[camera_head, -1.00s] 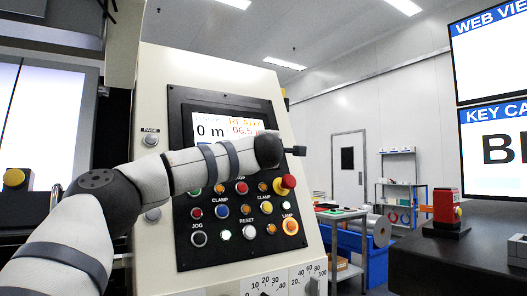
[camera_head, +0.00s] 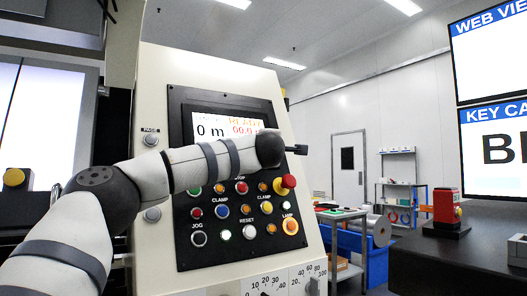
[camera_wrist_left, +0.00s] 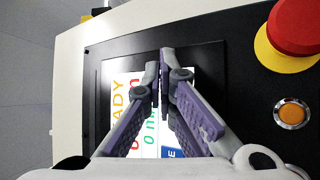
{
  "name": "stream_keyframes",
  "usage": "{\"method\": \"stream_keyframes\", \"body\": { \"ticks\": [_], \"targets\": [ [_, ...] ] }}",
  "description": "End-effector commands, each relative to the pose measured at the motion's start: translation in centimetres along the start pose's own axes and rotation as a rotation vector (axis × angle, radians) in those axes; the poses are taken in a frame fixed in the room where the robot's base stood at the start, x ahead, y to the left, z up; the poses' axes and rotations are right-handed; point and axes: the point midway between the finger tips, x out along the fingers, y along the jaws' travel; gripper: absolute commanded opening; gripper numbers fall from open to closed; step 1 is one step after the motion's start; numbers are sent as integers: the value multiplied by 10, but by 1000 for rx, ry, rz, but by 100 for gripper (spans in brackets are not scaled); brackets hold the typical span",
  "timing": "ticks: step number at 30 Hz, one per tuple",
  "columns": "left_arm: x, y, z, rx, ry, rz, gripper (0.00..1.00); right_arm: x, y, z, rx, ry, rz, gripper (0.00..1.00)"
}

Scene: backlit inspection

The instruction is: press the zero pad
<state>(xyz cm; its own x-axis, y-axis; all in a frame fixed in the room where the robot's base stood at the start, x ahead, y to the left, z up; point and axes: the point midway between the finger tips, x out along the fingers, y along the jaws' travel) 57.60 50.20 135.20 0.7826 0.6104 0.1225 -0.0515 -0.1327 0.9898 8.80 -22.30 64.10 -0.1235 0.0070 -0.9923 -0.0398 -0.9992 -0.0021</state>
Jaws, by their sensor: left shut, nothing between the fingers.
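In the left wrist view the screen (camera_wrist_left: 125,92) appears sideways between my fingers. A blue patch (camera_wrist_left: 172,153) with part of a letter shows at its edge, mostly hidden by a finger; I cannot tell whether it is the zero pad. My left gripper (camera_wrist_left: 159,62) is shut and empty, its tips over the screen area. I cannot tell whether they touch it.
A red mushroom button (camera_head: 287,182) on a yellow base sits to the right on the panel. An orange button (camera_wrist_left: 291,113) is beside it in the wrist view. Several coloured buttons fill the panel below my arm. A dark table (camera_head: 450,262) stands at the right.

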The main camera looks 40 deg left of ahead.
Motion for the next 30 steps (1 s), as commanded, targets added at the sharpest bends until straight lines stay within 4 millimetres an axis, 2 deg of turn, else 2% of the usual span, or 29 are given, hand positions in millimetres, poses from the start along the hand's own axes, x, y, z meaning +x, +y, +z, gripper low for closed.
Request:
{"method": "stream_keyframes", "body": {
  "ticks": [11, 24, 30],
  "targets": [
    [-4, 3, 3, 1, -1, 1, 0, 0, 0, 0, 0, 0, 0, 40],
    [-33, 25, 25, 1, -2, 2, 0, 0, 0, 0, 0, 0, 0, 40],
    [-38, 27, 28, 1, 0, 0, 0, 0, 0, 0, 0, 0, 0, 40]
  ]
}}
